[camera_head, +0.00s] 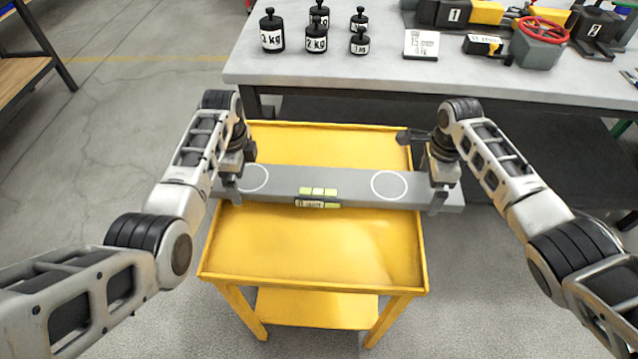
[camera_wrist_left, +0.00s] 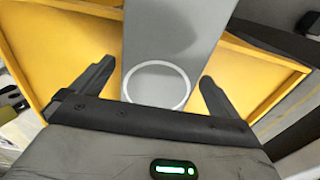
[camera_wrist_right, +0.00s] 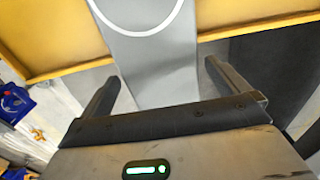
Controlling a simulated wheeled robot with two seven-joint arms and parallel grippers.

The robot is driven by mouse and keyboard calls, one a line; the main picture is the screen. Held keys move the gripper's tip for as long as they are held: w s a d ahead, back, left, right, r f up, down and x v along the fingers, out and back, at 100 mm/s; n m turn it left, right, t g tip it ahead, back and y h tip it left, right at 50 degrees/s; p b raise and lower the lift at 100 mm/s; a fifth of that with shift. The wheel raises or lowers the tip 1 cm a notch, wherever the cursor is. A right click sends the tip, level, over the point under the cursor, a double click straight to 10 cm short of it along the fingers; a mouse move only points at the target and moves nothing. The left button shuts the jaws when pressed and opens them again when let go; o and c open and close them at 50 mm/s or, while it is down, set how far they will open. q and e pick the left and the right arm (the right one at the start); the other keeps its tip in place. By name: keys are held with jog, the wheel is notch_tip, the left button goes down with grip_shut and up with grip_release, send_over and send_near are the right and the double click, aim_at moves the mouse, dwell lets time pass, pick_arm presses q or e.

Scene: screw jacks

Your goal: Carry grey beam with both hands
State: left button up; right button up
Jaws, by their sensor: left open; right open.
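The grey beam (camera_head: 345,182) lies crosswise over the yellow cart (camera_head: 312,262), its ends reaching past the cart's sides. It has two white rings on top and a small label with green-yellow squares at its middle front edge. My left gripper (camera_head: 238,176) is open at the left end, beside the left ring. In the left wrist view its fingers (camera_wrist_left: 158,75) stand on either side of the beam (camera_wrist_left: 175,35), with gaps. My right gripper (camera_head: 430,170) is open at the right end, outside the right ring. In the right wrist view its fingers (camera_wrist_right: 160,72) flank the beam (camera_wrist_right: 155,70), apart from it.
A grey workbench (camera_head: 375,70) stands behind the cart. It carries several black weights (camera_head: 316,40), a white card (camera_head: 421,44) and screw jacks, one with a red wheel (camera_head: 541,30). A wooden-topped bench (camera_head: 20,70) is at the far left. The left floor is clear.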

pick_arm(q)
jog(key=shift+f, duration=0.2)
pick_arm(e)
jog(key=shift+f, duration=0.2)
